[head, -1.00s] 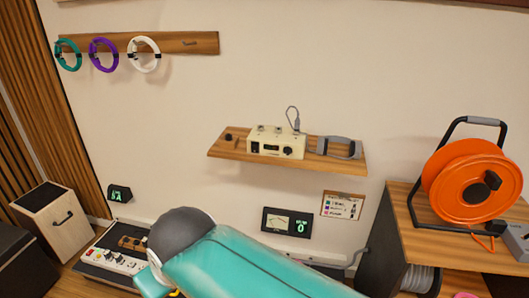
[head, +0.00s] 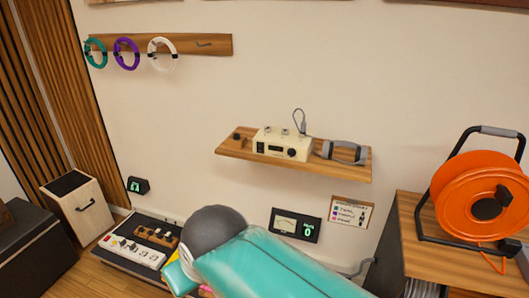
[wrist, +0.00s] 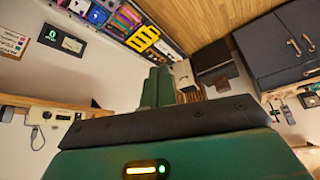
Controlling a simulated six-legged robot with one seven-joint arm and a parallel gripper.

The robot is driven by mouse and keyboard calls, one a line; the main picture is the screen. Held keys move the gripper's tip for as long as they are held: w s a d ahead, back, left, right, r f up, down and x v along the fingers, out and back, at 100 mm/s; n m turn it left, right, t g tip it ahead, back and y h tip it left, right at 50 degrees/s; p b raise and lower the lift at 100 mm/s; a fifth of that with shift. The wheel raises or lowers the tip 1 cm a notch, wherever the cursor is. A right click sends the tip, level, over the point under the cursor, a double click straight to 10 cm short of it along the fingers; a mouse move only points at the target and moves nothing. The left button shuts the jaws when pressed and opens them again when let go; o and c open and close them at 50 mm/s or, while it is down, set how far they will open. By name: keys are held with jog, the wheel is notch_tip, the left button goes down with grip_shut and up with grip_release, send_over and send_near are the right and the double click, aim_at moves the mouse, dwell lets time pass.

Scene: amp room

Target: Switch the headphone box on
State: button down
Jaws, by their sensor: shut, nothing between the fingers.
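The cream headphone box (head: 282,145) sits on a wooden wall shelf (head: 240,153) in the head view, with a dark display, a round black knob and small controls on its front. A cable loops up from its top. In the wrist view the box (wrist: 50,116) shows at the left on its shelf. My gripper (wrist: 158,86) shows in the wrist view as green fingers side by side, shut and empty, apart from the box. In the head view my teal arm crosses the lower middle and hides what is behind it; the fingers are not clearly visible there. I cannot read the box's switch position.
Grey headphones (head: 345,152) lie at the shelf's right end. A meter panel (head: 296,225) and a label card (head: 350,212) are on the wall below. An orange cable reel (head: 485,205) stands on a cabinet at right. A power strip (head: 131,250) lies at lower left.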

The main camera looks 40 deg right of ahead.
jog(key=w+d+n+t+h, duration=0.5)
jog(key=w+d+n+t, duration=0.1)
jog(key=w+d, duration=1.6)
jog(key=d+f+n+t, duration=0.3)
jog(key=d+f+n, duration=0.1)
jog(key=d, duration=0.5)
jog(key=d+f+n+t, duration=0.3)
jog(key=d+f+n, duration=0.2)
jog(key=d, duration=0.4)
jog(key=shift+w+f+n+t+h, duration=0.3)
jog(key=shift+w+f, duration=0.05)
jog(key=shift+d, duration=0.1)
jog(key=shift+w, duration=0.15)
